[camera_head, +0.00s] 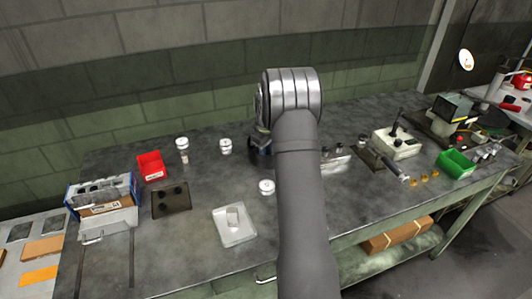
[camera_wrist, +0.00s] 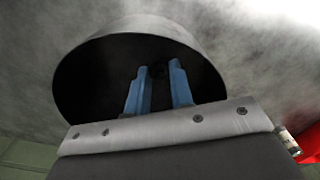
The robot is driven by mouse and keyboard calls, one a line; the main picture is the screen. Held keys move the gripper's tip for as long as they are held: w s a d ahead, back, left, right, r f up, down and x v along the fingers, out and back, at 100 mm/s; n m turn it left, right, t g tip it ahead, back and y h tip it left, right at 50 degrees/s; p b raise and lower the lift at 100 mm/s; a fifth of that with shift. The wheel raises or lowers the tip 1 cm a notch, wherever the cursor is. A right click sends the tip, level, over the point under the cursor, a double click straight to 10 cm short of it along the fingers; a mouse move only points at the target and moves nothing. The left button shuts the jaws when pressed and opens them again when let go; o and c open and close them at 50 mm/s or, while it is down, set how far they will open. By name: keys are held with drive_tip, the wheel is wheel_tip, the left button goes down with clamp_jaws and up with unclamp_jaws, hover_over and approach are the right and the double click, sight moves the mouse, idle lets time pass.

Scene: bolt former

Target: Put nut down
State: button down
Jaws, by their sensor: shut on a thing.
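My gripper shows in the wrist view as two blue fingers (camera_wrist: 158,75), close together inside a dark round outline. A small dark shape sits between the fingertips and appears to be the nut (camera_wrist: 158,71), though its form is too dark to make out. The fingers are shut on it. The nut is hidden there.
A red bin (camera_head: 151,165), a dark plate (camera_head: 171,200), a light tray (camera_head: 235,226) and several white round pieces (camera_head: 226,146) lie to the left.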

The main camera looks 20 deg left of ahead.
drive_tip(key=shift+f, duration=0.15)
drive_tip(key=c, duration=1.3)
unclamp_jaws()
drive_tip(key=shift+o, duration=0.2)
wheel_tip(320, 180, up, 12)
drive_tip(key=shift+r, duration=0.2)
